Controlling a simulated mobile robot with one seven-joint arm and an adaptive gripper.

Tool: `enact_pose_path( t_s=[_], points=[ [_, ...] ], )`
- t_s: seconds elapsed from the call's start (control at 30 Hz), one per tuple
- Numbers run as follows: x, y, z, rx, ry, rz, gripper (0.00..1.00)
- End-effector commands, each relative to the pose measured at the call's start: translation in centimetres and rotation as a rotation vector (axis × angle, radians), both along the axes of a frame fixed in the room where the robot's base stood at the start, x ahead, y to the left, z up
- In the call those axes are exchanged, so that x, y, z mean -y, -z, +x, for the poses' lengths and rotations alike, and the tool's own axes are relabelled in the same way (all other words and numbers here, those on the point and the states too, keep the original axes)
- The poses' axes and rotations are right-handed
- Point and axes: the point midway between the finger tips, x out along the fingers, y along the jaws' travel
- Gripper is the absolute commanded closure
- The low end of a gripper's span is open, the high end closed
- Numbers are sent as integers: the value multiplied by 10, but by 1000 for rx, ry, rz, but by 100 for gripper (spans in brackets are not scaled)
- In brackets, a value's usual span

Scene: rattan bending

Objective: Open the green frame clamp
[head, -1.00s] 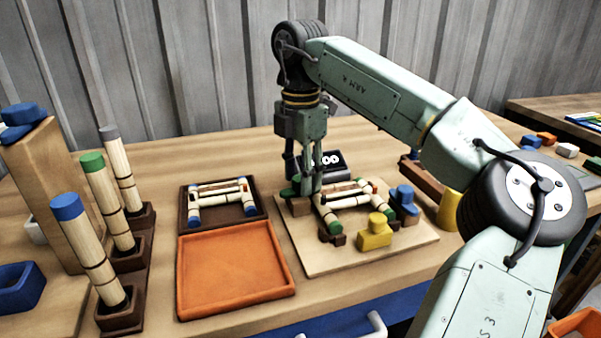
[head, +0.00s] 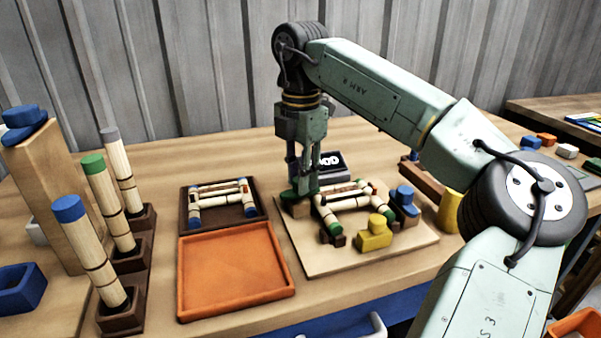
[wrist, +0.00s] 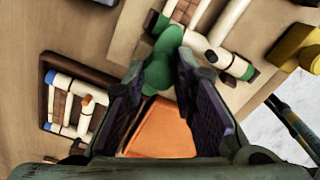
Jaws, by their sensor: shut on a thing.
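The green frame clamp (wrist: 163,58) shows as a rounded green lever between my fingers in the wrist view. In the head view the green clamp (head: 289,197) sits at the left back corner of the wooden board (head: 310,262), partly hidden by my fingers. My gripper (head: 304,188) points down over it, shut on the green lever; the gripper (wrist: 160,72) also shows in the wrist view. A rattan frame (head: 345,204) with green ends lies on the board beside the clamp.
A yellow clamp (head: 374,236) and a blue clamp (head: 405,200) stand on the board's right side. An orange tray (head: 235,268) and a dark tray with another frame (head: 188,222) lie left. Upright rattan poles (head: 97,185) stand farther left. A dark display (head: 334,165) is behind.

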Motion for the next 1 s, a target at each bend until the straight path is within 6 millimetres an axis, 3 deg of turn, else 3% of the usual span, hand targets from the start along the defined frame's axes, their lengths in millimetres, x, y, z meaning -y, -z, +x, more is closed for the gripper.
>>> enact_pose_path(
  t_s=[1.0],
  points=[
    [0, -2, 1, 2, -898, 0, 100]
  ],
)
